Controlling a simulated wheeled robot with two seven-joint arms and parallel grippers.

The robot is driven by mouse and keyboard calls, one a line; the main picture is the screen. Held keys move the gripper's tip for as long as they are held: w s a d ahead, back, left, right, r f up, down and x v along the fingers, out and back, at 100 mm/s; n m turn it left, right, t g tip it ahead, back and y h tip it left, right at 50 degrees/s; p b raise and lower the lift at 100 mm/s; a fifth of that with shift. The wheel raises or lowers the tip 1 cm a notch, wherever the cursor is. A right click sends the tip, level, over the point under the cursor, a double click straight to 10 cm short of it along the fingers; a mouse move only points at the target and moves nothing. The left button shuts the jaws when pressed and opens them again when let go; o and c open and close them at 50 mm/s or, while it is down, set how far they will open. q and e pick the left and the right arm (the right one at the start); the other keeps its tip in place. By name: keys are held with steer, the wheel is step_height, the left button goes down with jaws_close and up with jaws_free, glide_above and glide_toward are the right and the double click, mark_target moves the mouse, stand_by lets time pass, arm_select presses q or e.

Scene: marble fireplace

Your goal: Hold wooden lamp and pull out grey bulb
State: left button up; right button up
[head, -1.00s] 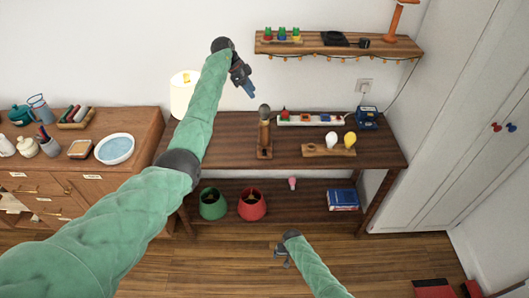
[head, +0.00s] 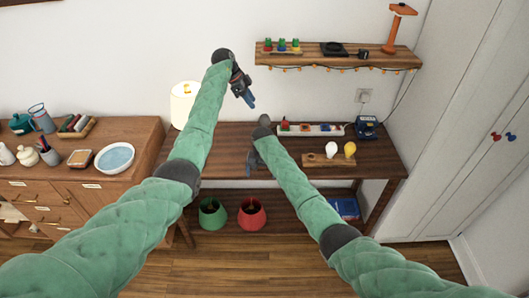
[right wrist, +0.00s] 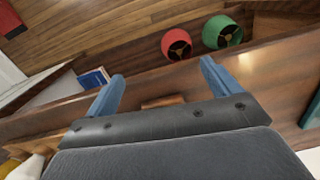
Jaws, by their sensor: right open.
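The wooden lamp and its grey bulb are hidden behind my right gripper and forearm in the head view. My right gripper (head: 254,163) is over the left-middle part of the dark wooden table (head: 225,140). In the right wrist view its two blue fingers are wide apart, open and empty (right wrist: 162,78). A light-brown wooden edge (right wrist: 163,101) shows between them, and I cannot tell whether it is the lamp's base. My left gripper (head: 247,95) hangs above the back of the table, in front of the wall. Its blue fingers are too small to judge.
A white bulb (head: 331,149) and a yellow bulb (head: 350,149) stand in a wooden holder (head: 343,160) at right. Behind are a white strip (head: 325,130) and a blue device (head: 367,126). Green (head: 212,214) and red (head: 251,215) shades sit on the lower shelf. A white lamp (head: 185,103) stands back left.

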steer(key=shift+n, duration=0.5)
steer(key=w+r, duration=0.2)
steer(key=w+d+r, duration=0.1)
steer(key=w+r, duration=0.3)
steer(key=shift+d+r, duration=0.1)
steer(key=shift+d, duration=0.15)
steer(key=shift+f, duration=3.75)
